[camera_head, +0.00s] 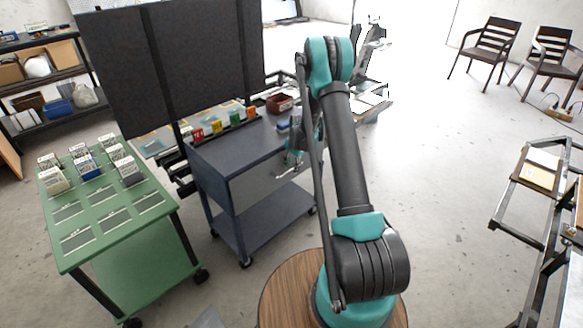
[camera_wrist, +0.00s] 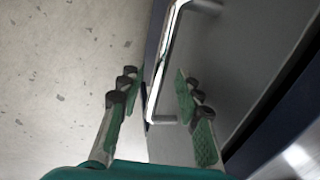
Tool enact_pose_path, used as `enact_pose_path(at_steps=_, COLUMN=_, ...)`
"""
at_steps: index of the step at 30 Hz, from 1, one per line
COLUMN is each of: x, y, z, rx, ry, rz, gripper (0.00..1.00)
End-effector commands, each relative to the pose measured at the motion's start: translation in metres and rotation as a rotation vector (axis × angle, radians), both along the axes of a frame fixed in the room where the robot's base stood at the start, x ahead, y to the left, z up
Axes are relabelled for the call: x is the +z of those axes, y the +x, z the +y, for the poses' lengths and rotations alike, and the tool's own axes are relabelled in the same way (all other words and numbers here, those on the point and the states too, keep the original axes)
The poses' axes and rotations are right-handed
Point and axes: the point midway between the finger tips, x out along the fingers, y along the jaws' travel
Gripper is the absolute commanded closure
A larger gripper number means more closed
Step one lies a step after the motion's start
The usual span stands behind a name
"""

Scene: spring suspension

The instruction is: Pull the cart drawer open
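The cart (camera_head: 235,150) is dark blue-grey with a flat top, a lower shelf and casters, left of centre in the head view. Its grey drawer front (camera_head: 262,184) faces my arm and looks closed. A shiny metal bar handle (camera_wrist: 165,65) stands out from the drawer front (camera_wrist: 245,60) in the wrist view. My gripper (camera_wrist: 160,95) is open, with one finger on each side of the handle's lower part. I see a gap between the handle and the right finger. Whether the left finger touches it is unclear. In the head view my gripper (camera_head: 295,158) is at the drawer front.
A green table (camera_head: 105,225) with small boxes stands left of the cart. A dark panel (camera_head: 175,60) rises behind the cart. Colored bins (camera_head: 235,119) line the cart's back edge. A metal frame (camera_head: 545,200) stands at the right. The floor (camera_head: 440,150) between is clear.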

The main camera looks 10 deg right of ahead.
Motion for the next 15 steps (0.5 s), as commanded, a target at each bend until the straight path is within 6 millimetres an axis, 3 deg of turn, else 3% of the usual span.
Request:
enact_pose_path(at_steps=7, x=-0.0006, y=0.0001, z=0.0001, rx=0.000, ry=0.000, rz=0.000, gripper=0.66)
enact_pose_path(at_steps=15, x=-0.0005, y=0.0000, z=0.0000, rx=0.000, ry=0.000, rz=0.000, gripper=0.99)
